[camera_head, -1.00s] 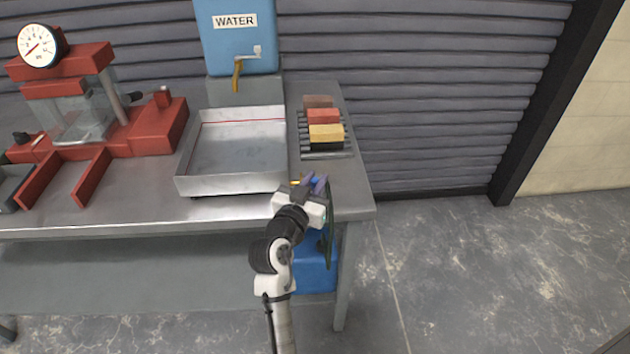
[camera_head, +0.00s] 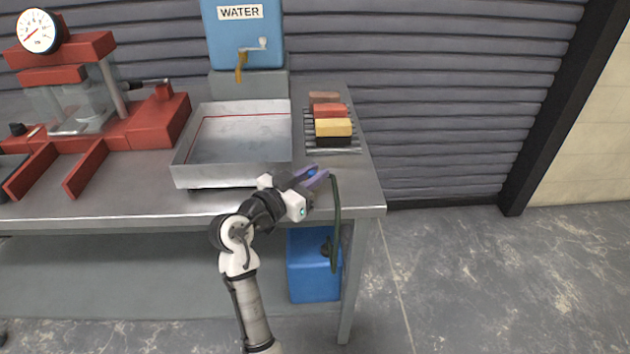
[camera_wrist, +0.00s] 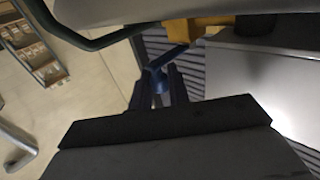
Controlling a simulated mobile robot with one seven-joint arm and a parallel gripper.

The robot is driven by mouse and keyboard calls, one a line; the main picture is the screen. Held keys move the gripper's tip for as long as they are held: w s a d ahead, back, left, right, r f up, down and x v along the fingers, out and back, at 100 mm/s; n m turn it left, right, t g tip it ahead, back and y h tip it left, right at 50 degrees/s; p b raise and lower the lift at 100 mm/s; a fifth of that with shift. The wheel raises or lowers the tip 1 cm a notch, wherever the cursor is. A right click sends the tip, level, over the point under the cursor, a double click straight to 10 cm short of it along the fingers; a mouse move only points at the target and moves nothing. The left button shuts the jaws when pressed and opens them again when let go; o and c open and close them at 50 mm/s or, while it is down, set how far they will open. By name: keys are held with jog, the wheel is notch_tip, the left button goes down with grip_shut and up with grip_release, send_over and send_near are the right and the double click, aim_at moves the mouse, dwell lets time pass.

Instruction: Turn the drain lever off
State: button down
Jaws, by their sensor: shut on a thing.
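My gripper (camera_head: 316,174), with purple fingers, is at the front right corner of the metal tray (camera_head: 230,177), over the bench edge. It is shut on a small blue piece, which I take to be the drain lever (camera_head: 311,172). In the wrist view the blue lever (camera_wrist: 160,79) shows between the fingertips. The fingers hide most of the lever and its valve, so I cannot tell its exact angle. A dark green hose (camera_head: 337,215) hangs from beside the gripper down to a blue container (camera_head: 312,279) under the bench.
A rack with several coloured blocks (camera_head: 333,128) stands right of the tray. A blue WATER tank (camera_head: 240,45) with a brass tap is behind it. A red press with a gauge (camera_head: 150,120) stands at left. The floor (camera_head: 480,280) at right is clear.

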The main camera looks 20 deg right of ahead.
jog(key=shift+a, duration=0.1)
jog(key=c, duration=1.4)
grip_release()
jog(key=b+v, duration=0.3)
jog(key=v, duration=1)
jog(key=shift+a, duration=0.3)
jog(key=shift+s, duration=0.15)
